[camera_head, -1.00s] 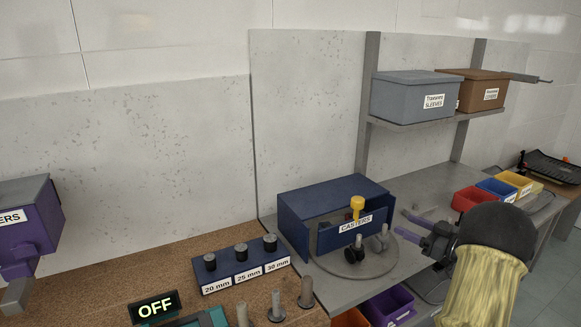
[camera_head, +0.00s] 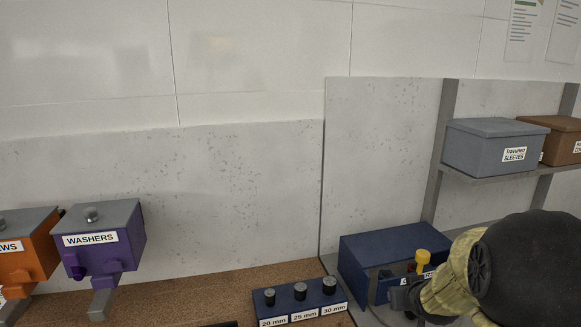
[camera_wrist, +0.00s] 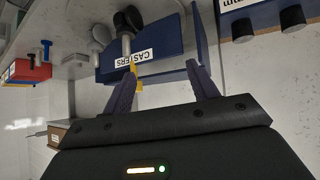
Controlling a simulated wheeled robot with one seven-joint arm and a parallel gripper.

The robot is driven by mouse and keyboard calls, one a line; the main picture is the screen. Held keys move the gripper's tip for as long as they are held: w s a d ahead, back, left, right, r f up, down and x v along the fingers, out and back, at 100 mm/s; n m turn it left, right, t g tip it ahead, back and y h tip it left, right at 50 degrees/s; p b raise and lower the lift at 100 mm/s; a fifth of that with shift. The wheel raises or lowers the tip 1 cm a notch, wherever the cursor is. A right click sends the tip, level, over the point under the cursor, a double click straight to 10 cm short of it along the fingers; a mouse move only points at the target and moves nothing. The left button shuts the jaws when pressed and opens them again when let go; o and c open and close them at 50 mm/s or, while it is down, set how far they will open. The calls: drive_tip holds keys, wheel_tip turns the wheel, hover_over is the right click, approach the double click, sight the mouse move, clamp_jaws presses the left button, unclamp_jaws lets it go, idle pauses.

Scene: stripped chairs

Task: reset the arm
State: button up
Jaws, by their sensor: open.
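My gripper (camera_wrist: 160,70) is open, with its two purple fingers apart and nothing seen between them in the wrist view. In the head view my arm reaches in from the lower right and covers part of the blue CASTERS box (camera_head: 375,245). The box also shows upside down beyond my fingers in the wrist view (camera_wrist: 165,45). A yellow knob (camera_head: 424,257) stands at the box, beside my wrist in the picture. In the head view the fingers are mostly hidden or cut off.
A blue block with black pegs (camera_head: 300,303) stands on the brown bench, labelled by size. A purple WASHERS bin (camera_head: 125,235) and an orange bin (camera_head: 30,245) are at the left. A grey SLEEVES box (camera_head: 490,148) and a brown box (camera_head: 560,140) sit on the shelf.

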drive_tip(key=s+a+f+g+p, duration=0.1)
drive_tip(key=s+a+g, duration=0.2)
drive_tip(key=s+a, duration=0.3)
drive_tip(key=s+a+f+g+y+p, duration=0.1)
drive_tip(key=s+a+g, duration=0.2)
drive_tip(key=s, duration=0.9)
drive_tip(key=a, duration=0.3)
drive_tip(key=shift+s+a+f+n+g+y, duration=0.2)
drive_tip(key=shift+s+f+n+g+y, duration=0.1)
drive_tip(key=shift+g, duration=0.1)
drive_tip(key=shift+w, duration=0.1)
drive_tip(key=shift+c, duration=0.2)
